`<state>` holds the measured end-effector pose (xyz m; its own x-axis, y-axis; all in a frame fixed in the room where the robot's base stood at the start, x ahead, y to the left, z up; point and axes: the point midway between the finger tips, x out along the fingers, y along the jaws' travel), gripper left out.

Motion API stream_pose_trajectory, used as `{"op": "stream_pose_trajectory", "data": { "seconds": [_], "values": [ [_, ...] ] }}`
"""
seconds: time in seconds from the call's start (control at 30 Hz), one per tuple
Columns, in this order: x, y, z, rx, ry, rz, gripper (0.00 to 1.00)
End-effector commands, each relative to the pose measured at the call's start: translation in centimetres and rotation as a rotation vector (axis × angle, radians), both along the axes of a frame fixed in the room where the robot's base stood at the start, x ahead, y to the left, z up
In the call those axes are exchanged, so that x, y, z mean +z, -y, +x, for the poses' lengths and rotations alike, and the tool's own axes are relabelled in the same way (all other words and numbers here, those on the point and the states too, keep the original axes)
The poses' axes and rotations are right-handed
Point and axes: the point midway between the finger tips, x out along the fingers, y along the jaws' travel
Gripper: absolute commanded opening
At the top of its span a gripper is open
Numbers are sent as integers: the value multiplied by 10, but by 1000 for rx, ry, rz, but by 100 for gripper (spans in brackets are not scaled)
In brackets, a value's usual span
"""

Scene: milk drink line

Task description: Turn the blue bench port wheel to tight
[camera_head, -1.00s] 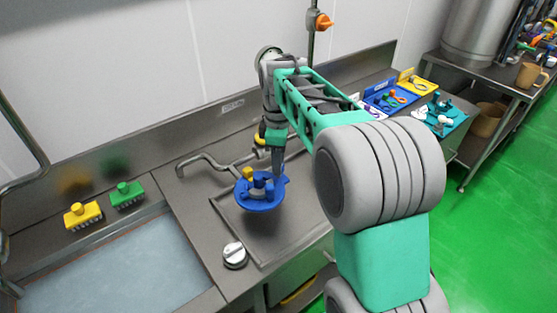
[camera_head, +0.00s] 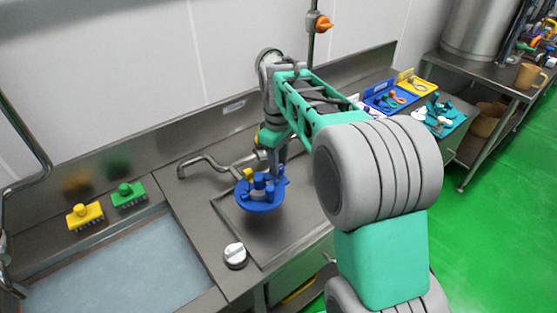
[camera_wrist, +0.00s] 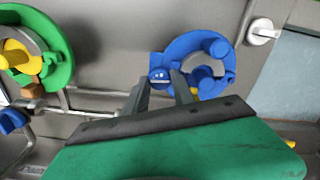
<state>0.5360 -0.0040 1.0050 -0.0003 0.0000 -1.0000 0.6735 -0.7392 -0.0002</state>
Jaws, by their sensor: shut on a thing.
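The blue port wheel (camera_head: 263,203) is a round disc with raised blue knobs, above the steel bench just right of the curved metal pipe. It also shows at the upper middle of the wrist view (camera_wrist: 209,46), with a grey curved part in its centre. My gripper (camera_wrist: 163,80) reaches the wheel's edge, its two fingers on either side of a blue tab with small white marks. The fingers are shut on this part of the wheel. In the head view my gripper (camera_head: 281,172) comes down at the wheel's right rear side. The exact finger contact is partly hidden.
A green wheel with a yellow handle (camera_wrist: 62,45) is at the wrist view's left. The curved metal pipe (camera_head: 205,160) is close left of the blue wheel. A silver knob (camera_head: 235,255) stands in front. Yellow (camera_head: 85,215) and green (camera_head: 128,194) brushes lie left.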

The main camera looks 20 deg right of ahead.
Motion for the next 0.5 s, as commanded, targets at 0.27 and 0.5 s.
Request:
{"op": "stream_pose_trajectory", "data": {
  "seconds": [0.27, 0.5],
  "values": [
    [2, 0, 0, -263, 1, 0, 0],
    [2, 0, 1, -491, 2, 0, 0]
  ]
}}
